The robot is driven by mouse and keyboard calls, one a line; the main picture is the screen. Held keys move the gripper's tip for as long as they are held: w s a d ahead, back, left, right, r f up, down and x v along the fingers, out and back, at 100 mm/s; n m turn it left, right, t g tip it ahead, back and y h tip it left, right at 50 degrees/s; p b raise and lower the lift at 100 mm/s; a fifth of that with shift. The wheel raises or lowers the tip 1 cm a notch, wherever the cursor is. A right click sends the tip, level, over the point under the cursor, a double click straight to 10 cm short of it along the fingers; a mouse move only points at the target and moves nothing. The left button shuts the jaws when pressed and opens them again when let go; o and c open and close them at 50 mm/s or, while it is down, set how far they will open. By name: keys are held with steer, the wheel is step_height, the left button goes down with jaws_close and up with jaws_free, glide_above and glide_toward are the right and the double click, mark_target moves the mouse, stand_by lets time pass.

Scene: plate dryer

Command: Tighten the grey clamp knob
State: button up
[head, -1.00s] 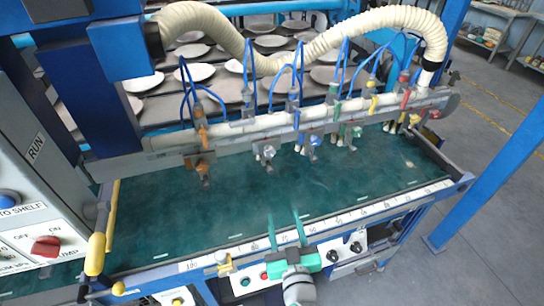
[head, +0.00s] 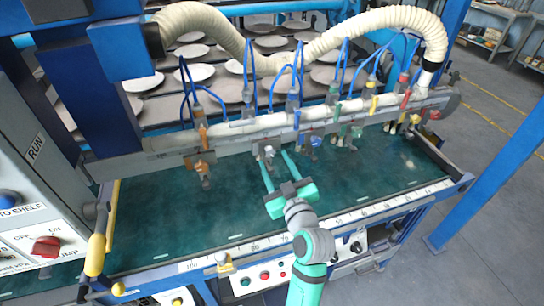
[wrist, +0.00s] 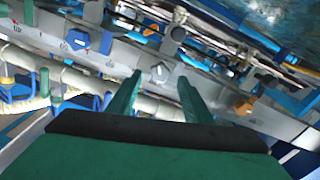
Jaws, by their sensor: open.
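The grey clamp knob (head: 267,152) sits on a clamp on the long rail, between the orange and blue knobs. My green gripper (head: 274,158) is open and reaches up over the green bed, its fingertips close to the grey knob. In the wrist view the grey knob (wrist: 160,72) shows between and just beyond the two fingertips (wrist: 160,80). Nothing is held between the fingers. I cannot tell whether a finger touches the knob.
An orange knob (head: 206,183) is left of the grey one on the rail; a blue knob (head: 315,141) and a green knob (head: 357,132) are to its right. Blue hoses (head: 247,90) rise behind. The green bed (head: 150,225) is clear in front.

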mark_target(271, 154)
steer(key=shift+x, duration=1.85)
steer(key=shift+c, duration=0.7)
steer(key=c, duration=0.9)
